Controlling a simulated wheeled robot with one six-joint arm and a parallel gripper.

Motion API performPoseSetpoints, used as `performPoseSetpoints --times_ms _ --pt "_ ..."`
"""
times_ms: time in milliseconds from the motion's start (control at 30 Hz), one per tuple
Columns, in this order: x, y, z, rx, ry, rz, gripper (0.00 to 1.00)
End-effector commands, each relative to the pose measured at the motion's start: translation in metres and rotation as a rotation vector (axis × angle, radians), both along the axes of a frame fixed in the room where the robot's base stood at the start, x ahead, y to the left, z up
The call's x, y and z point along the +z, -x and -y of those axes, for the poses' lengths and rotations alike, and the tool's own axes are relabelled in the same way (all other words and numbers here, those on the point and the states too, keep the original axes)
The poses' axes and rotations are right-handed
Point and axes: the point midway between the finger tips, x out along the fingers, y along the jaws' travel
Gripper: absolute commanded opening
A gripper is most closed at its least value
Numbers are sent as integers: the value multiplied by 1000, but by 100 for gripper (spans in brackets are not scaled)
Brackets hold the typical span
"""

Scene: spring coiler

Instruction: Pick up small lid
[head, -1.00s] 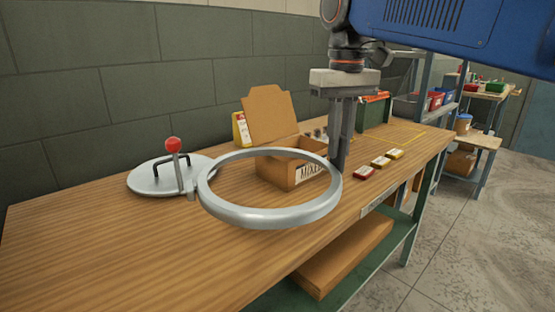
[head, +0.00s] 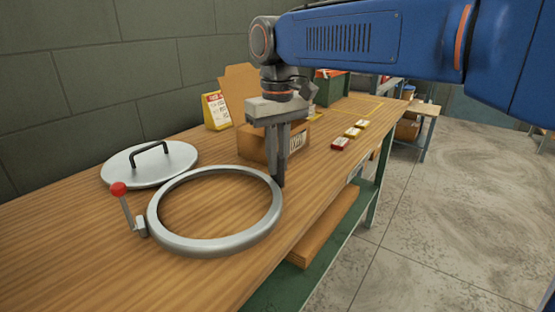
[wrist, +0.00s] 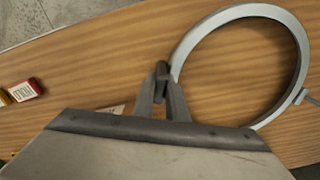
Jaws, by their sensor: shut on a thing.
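A round grey lid (head: 128,172) with a black bar handle (head: 150,147) lies on the bench at the left in the head view. It is apart from my gripper. A large silver ring (head: 205,245) with a red-knobbed lever (head: 119,188) is in front of it. My gripper (head: 281,182) points down and is shut on the ring's right rim. The wrist view shows my fingertips (wrist: 162,72) at the rim of the ring (wrist: 296,50). I cannot tell whether the ring touches the bench.
An open cardboard box (head: 252,144) stands behind my gripper, with a yellow and white sign (head: 216,111) beside it. Several small red and yellow boxes (head: 340,144) lie near the bench's right edge. The near left wooden top (head: 60,240) is clear.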

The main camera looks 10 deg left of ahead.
Motion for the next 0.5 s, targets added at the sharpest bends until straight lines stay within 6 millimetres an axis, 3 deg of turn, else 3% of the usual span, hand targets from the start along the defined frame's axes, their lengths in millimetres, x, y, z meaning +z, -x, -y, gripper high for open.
performPoseSetpoints --times_ms 300,333,367,400,500 --pt "-2 0 0 0 0 0 0" --pt "-2 0 0 0 0 0 19" --pt "-2 0 0 0 0 0 27" --pt "-2 0 0 0 0 0 31" --pt "-2 0 0 0 0 0 31"
